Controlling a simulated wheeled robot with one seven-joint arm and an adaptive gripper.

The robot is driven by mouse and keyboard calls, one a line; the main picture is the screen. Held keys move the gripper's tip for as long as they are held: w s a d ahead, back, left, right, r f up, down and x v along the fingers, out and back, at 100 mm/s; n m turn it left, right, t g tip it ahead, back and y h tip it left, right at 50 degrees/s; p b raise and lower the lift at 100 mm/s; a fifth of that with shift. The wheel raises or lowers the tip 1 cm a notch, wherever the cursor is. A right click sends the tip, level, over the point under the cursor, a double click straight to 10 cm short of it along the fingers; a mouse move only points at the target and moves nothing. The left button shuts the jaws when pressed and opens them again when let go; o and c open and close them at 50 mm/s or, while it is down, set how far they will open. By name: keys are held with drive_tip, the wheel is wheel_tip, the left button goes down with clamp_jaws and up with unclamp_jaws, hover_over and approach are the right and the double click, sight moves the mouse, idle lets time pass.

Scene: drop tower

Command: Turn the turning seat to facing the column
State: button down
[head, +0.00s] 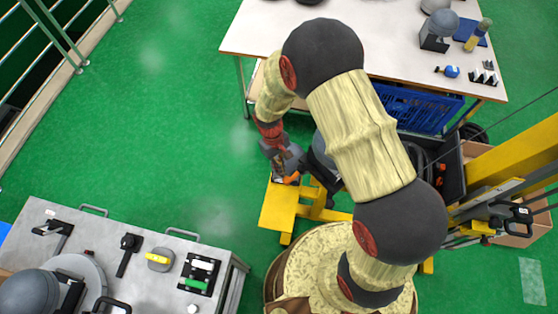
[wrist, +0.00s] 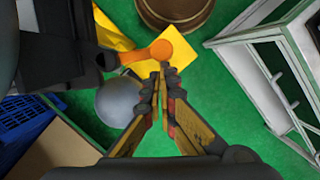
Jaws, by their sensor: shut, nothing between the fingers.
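The turning seat seems to be the black fixture with an orange lever (head: 291,179), mostly hidden behind my arm. In the wrist view the orange lever (wrist: 161,50) runs out from dark parts at the left and ends in a round knob. A grey ball-like head (wrist: 118,103) is left of my fingers. The column (head: 515,160) is the yellow post at the right. My gripper (wrist: 160,75) is shut and empty, its tips just below the lever knob in the picture; contact cannot be told. In the head view my gripper (head: 284,168) is beside the lever. Which way the seat faces is unclear.
A yellow base plate (head: 280,207) lies below my gripper. A white table (head: 255,38) with a blue crate (head: 425,108) under it stands behind. A grey workbench (head: 225,275) with tools is at lower left. Green floor (head: 160,150) at left is clear.

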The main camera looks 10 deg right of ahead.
drive_tip(key=s+d+n, duration=0.2)
drive_tip(key=s+n, duration=0.1)
drive_tip(key=s, duration=0.3)
drive_tip(key=s+d+n+t+h, duration=0.1)
drive_tip(key=s+d+n, duration=0.2)
drive_tip(key=s, duration=0.3)
drive_tip(key=shift+s+d+n+p, duration=0.3)
drive_tip(key=shift+s+d+n, duration=0.05)
drive_tip(key=shift+n, duration=0.35)
idle(0.3)
